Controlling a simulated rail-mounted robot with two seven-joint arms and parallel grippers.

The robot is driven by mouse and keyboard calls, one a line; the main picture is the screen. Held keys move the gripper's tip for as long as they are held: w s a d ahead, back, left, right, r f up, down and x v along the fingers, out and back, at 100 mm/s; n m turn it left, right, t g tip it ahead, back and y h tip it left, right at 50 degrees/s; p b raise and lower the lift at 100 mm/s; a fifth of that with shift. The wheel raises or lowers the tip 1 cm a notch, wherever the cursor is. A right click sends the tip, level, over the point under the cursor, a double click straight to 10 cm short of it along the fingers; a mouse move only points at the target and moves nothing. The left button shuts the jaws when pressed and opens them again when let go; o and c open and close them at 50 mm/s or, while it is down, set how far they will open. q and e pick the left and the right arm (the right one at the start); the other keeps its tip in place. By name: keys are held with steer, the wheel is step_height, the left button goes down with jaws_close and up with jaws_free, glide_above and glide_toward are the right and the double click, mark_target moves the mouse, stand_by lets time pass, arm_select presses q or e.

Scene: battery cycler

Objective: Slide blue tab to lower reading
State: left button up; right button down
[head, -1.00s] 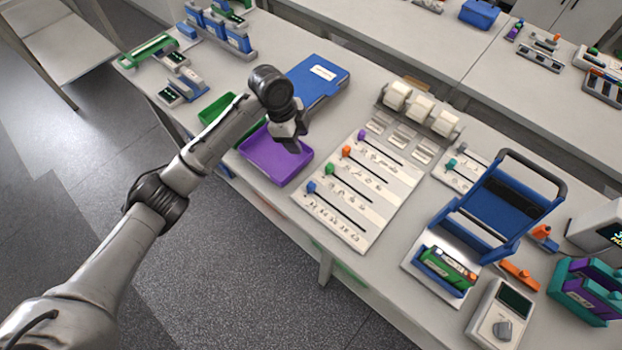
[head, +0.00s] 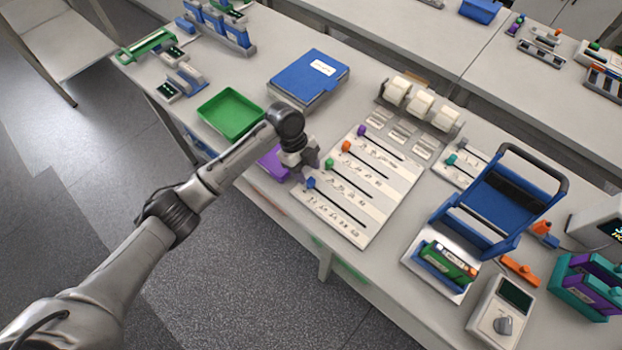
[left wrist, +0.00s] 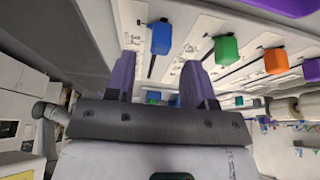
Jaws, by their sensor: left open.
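A white slider board (head: 385,200) lies on the bench with several slots and coloured tabs. The blue tab (head: 311,183) sits at the left end of the nearest slot. It also shows in the left wrist view (left wrist: 161,38), ahead of and between the two finger directions. My left gripper (head: 309,163) is open and empty, just above and behind the blue tab, close to the green tab (head: 329,164). In the left wrist view its purple fingers (left wrist: 160,78) stand apart, and no contact with the tab shows. My right gripper is not in view.
The orange tab (head: 346,146) and purple tab (head: 362,130) sit on slots farther back. A purple tray (head: 270,162) is partly hidden by my left arm. A green tray (head: 230,112) and blue binder (head: 308,76) lie to the left. A blue holder (head: 500,205) stands at right.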

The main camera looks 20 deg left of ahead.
mark_target(311, 180)
arm_select(q)
steer(key=shift+x, duration=2.15)
jaws_close()
